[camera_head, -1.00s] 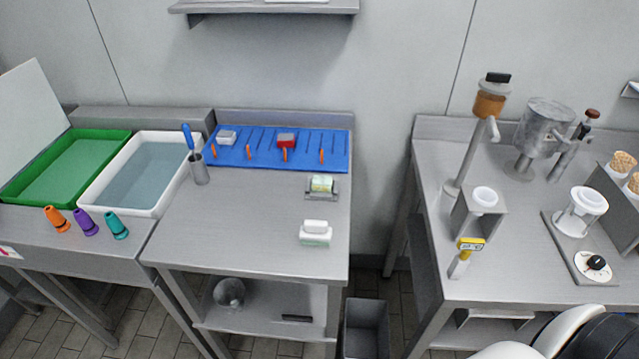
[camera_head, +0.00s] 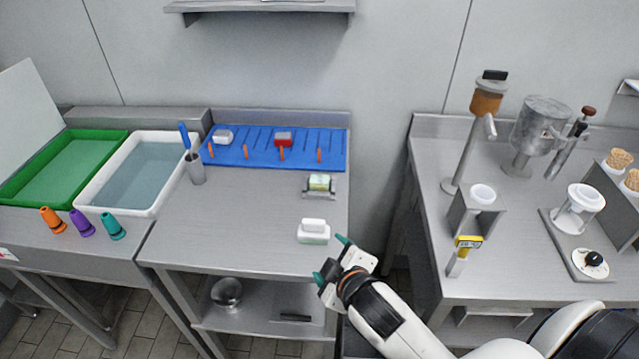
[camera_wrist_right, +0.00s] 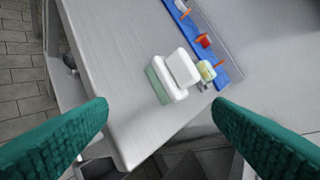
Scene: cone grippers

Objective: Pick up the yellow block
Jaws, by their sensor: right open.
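A small pale yellow block with a greenish tint (camera_head: 320,182) sits in a grey metal holder (camera_head: 333,190) on the middle table; it also shows in the right wrist view (camera_wrist_right: 206,70), beyond a white-and-green block. My right gripper (camera_head: 330,258) is open and empty at the front right corner of that table. Its two teal fingers are spread wide in the right wrist view (camera_wrist_right: 160,105). The yellow block is farther back, apart from the fingers. My left gripper is not in view.
The white-topped block with a pale green base (camera_head: 313,232) stands between my right gripper and the yellow block. A blue mat (camera_head: 245,158) with scrapers or brushes lies behind. A yellow-headed device (camera_head: 468,243) stands on the right table. The middle table's left front is clear.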

